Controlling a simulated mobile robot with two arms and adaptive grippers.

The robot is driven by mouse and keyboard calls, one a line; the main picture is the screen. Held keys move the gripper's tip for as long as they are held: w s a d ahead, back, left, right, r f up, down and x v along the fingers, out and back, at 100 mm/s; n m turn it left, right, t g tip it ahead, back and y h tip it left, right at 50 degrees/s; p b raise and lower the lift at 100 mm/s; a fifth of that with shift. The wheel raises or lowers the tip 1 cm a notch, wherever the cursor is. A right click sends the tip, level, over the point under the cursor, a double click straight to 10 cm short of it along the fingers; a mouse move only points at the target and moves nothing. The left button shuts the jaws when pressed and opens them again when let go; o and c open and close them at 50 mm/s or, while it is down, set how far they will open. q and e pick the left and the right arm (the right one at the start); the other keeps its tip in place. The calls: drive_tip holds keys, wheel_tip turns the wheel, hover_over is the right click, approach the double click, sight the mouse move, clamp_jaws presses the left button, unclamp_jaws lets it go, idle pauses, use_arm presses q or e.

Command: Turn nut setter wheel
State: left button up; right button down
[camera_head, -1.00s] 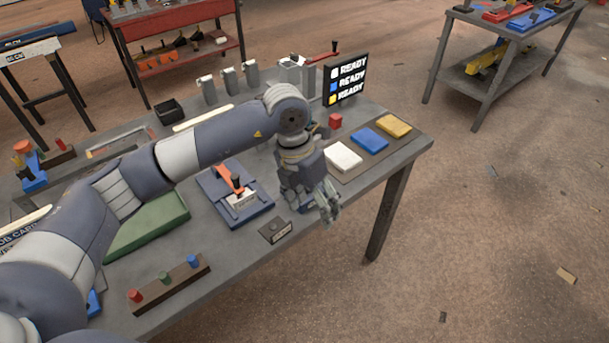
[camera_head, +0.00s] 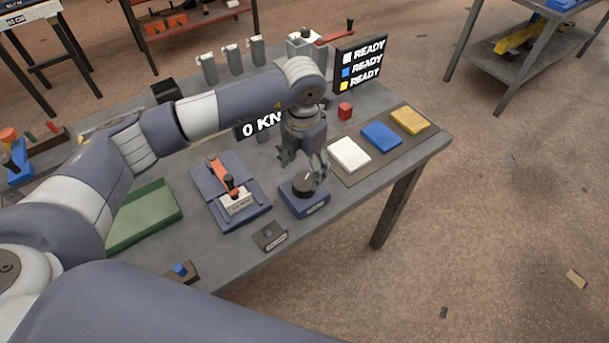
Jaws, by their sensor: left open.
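A dark round wheel (camera_head: 304,186) sits on top of a small blue-grey box (camera_head: 306,205) near the front edge of the bench. I take this to be the nut setter wheel. My left gripper (camera_head: 310,168) points down just behind and above the wheel. Its fingers are open and nothing shows between them. One finger overlaps the wheel's right side in the picture, so I cannot tell whether it touches. My right gripper is not in view.
A blue fixture with an orange-red lever (camera_head: 222,178) stands left of the box. A small dark plate (camera_head: 270,236) lies in front. White (camera_head: 349,154), blue (camera_head: 381,136) and yellow blocks (camera_head: 409,120) lie to the right. A READY display (camera_head: 361,63) stands behind.

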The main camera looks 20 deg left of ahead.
sight(304, 181)
use_arm(q)
wheel_tip(304, 181, down, 5)
drive_tip(key=shift+w+r+p, duration=0.1)
drive_tip(key=shift+r+p, duration=0.05)
drive_tip(key=shift+p, duration=0.5)
drive_tip(key=shift+f, duration=0.95)
drive_tip(key=shift+w, duration=0.1)
drive_tip(key=shift+c, duration=0.3)
drive_tip(key=c, duration=0.9)
drive_tip(key=shift+c, duration=0.5)
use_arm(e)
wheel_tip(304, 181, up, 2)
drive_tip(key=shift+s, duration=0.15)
